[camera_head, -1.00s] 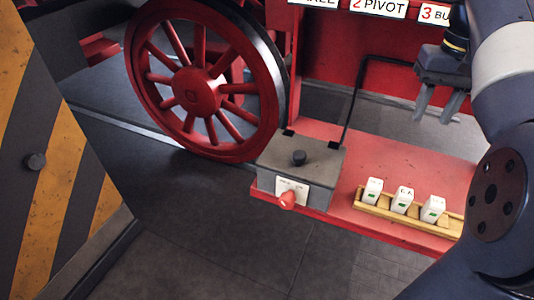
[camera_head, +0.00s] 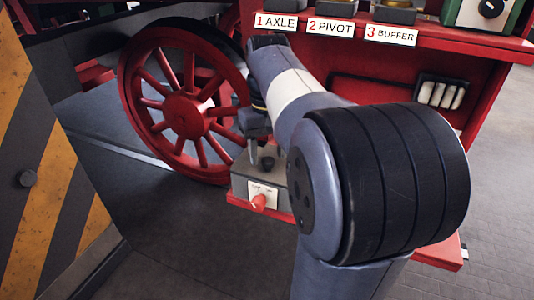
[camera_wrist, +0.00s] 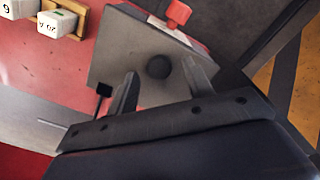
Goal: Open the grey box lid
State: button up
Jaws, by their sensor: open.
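The grey box (camera_head: 241,189) stands on the red shelf beside the red wheel, with a red knob (camera_head: 260,202) on its front plate. Its lid (camera_wrist: 132,62) shows in the wrist view with a dark round knob (camera_wrist: 158,67) on top, and it lies shut. My gripper (camera_head: 260,164) is just above the lid in the head view. In the wrist view its two fingers (camera_wrist: 166,85) are apart, one on either side of the lid knob. I cannot tell whether they touch the lid. My arm hides the right part of the box in the head view.
White blocks in a wooden holder (camera_wrist: 66,14) sit on the red shelf (camera_wrist: 60,75) near the box. The red spoked wheel (camera_head: 187,115) is close on the left. A black rod end (camera_wrist: 104,89) is near one finger. A striped yellow panel (camera_head: 60,165) stands far left.

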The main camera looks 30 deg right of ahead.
jog(key=shift+f, duration=0.6)
grip_shut()
